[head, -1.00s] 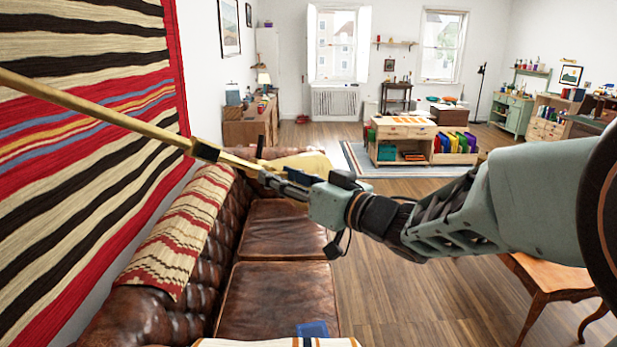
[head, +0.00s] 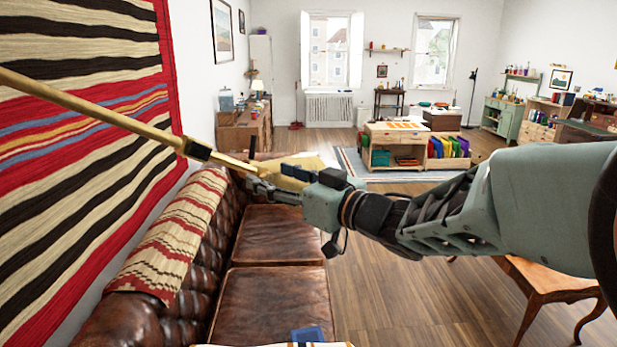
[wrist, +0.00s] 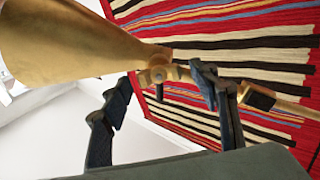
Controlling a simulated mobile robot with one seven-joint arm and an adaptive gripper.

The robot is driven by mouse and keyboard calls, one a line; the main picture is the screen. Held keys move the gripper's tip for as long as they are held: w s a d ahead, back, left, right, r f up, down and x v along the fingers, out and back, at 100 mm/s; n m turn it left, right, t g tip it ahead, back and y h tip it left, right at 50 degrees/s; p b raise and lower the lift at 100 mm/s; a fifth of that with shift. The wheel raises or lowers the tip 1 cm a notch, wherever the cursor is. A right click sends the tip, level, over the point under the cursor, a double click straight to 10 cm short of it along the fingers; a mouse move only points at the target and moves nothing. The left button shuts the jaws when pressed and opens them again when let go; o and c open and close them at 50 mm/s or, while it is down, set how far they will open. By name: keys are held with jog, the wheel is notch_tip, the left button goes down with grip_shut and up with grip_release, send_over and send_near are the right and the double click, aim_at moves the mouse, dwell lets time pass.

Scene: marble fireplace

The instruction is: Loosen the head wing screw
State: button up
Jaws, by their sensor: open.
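A brass lamp arm (head: 95,108) slants in from the left and ends in a brass cone-shaped lamp head (head: 312,163). In the wrist view the lamp head (wrist: 65,40) fills the upper left. The small brass head wing screw (wrist: 157,74) sits at the joint between head and arm. My gripper (wrist: 160,76) is open, with one dark finger on each side of the screw; I cannot tell whether either finger touches it. In the head view my gripper (head: 272,180) is at the lamp joint, and the screw is too small to make out.
A brown leather sofa (head: 270,295) with a patterned throw (head: 170,235) lies below. A striped rug (head: 80,170) hangs on the left wall, behind the lamp arm. A wooden table (head: 545,277) stands at the right. Wooden floor (head: 400,300) is open between sofa and table.

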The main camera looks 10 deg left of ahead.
jog(key=v, duration=0.7)
jog(key=shift+s+d, duration=0.2)
